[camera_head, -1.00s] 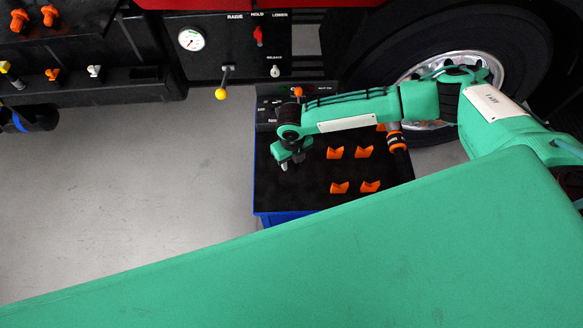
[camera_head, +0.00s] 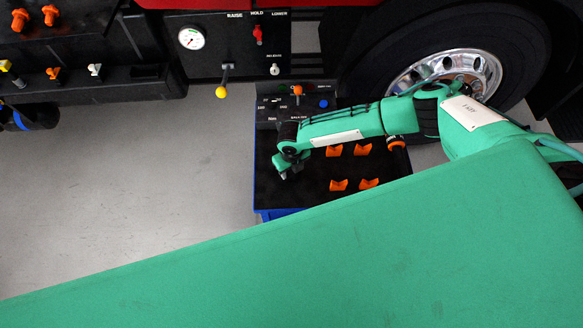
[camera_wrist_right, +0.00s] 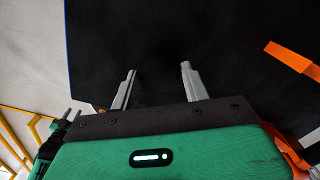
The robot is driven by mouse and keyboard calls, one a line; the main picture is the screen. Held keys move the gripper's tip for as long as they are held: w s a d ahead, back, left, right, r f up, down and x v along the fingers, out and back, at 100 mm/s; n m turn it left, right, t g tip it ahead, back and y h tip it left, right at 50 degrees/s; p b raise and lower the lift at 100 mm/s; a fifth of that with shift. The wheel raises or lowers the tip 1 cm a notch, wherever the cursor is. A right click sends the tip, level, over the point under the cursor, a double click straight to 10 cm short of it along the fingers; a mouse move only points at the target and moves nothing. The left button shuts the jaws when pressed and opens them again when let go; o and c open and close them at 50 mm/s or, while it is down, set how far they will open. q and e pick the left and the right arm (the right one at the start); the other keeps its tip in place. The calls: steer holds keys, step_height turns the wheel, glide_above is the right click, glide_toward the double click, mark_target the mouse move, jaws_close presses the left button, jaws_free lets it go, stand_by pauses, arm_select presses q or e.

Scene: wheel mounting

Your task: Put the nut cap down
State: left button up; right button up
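My right gripper (camera_head: 287,171) is over the left part of a black-topped blue cart (camera_head: 265,192) in the head view. In the right wrist view its two grey fingers (camera_wrist_right: 157,75) stand apart, with only the black surface (camera_wrist_right: 160,35) showing between them. I cannot make out a nut cap in any view. A small orange spot (camera_wrist_right: 101,110) beside the left finger is too small to identify. A green and dark part with two grey prongs (camera_wrist_right: 72,115) at the lower left of the wrist view looks like my left gripper; its opening is unclear.
Several orange V-shaped holders (camera_head: 338,185) stand on the cart, right of my right gripper. A control box (camera_head: 298,105) sits at its back. A large wheel (camera_head: 455,68) is behind at right. Grey floor (camera_head: 130,170) is clear at left.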

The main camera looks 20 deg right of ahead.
steer(key=shift+o, duration=1.2)
steer(key=shift+r, duration=0.1)
step_height(320, 180, up, 12)
steer(key=b, duration=0.3)
